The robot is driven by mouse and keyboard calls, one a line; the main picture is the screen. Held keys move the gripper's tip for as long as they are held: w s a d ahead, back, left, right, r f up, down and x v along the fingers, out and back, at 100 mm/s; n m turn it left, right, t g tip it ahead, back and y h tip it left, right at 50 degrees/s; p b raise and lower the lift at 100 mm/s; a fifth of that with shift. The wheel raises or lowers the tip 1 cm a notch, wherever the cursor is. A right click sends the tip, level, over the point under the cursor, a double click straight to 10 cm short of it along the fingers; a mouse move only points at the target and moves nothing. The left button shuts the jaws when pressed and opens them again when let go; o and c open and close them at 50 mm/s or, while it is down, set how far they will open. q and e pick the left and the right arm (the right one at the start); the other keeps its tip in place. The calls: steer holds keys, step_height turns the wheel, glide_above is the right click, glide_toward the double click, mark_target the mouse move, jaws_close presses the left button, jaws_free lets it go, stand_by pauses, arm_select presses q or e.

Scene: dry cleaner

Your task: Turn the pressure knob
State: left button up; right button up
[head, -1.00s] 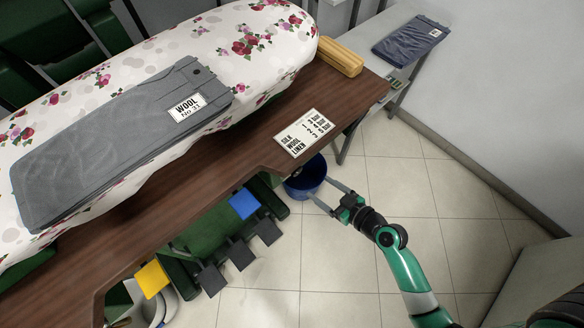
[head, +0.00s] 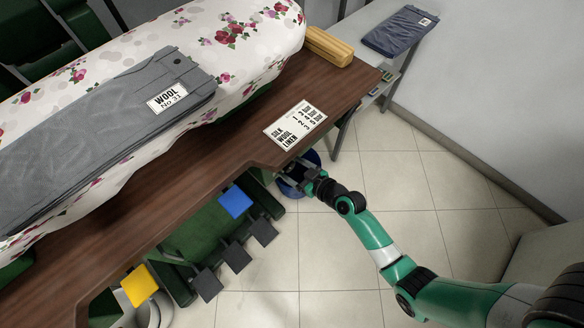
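The white instruction card (head: 295,125) reads silk, wool, linen, with a number beside each. Grey folded trousers (head: 95,150) with a "WOOL No 31" tag lie on the floral press pad (head: 225,65). My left gripper is not in view.
Below the board are a blue pedal (head: 235,202) and a yellow pedal (head: 139,286). A yellow block (head: 330,46) sits at the board's far end. Tiled floor is open to the right.

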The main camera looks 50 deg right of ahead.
jaws_close()
stand_by(0.3)
steer(key=shift+d+f+m+y+b, duration=0.15)
steer(key=shift+m+y+b, duration=0.55)
steer(key=shift+m+b, duration=0.35)
steer(key=shift+m+y+b, duration=0.7)
steer(key=shift+m+b, duration=0.15)
jaws_free()
